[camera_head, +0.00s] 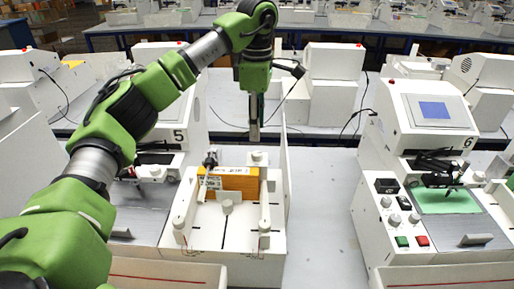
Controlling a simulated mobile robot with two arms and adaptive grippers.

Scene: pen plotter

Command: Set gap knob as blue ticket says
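No ticket that is clearly blue shows, and no label for the gap knob can be read. The station marked 6 (430,110) at right has a side panel with several small round knobs, such as a pale knob (394,219). The center unit (190,247) is a white open-topped box with a round white knob (227,206) and an orange block (238,182) bearing a pale label, too small to read. My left gripper (254,136) points down above the back of this unit, touching nothing I can make out. Its fingers look edge-on. My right gripper is out of view.
Station 6 also has a blue screen (434,109), a green button (402,241) and a red button (422,241). The station marked 5 (153,201) is partly behind my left arm. Bare grey table (325,190) lies between the center unit and station 6.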

